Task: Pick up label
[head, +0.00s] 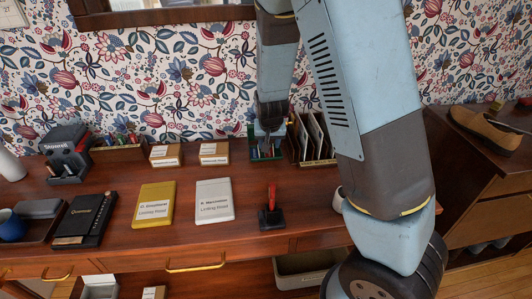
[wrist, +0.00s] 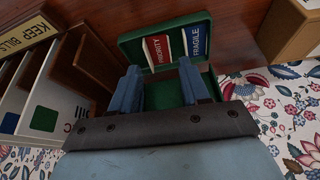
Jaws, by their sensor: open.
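In the wrist view, a red PRIORITY label (wrist: 158,52) and a blue FRAGILE label (wrist: 197,42) lie side by side at one end of an open green box (wrist: 132,42). My gripper (wrist: 161,82) is open, with its two blue fingers apart over the box and the labels beyond the fingertips. In the head view, my gripper (head: 268,128) points down at the green box (head: 252,143) at the back of the desk.
A letter rack (head: 318,140) stands close right of the green box; its KEEP BILLS sign (wrist: 24,35) shows in the wrist view. A cardboard box (head: 214,153) stands to the left. The patterned wall is close behind.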

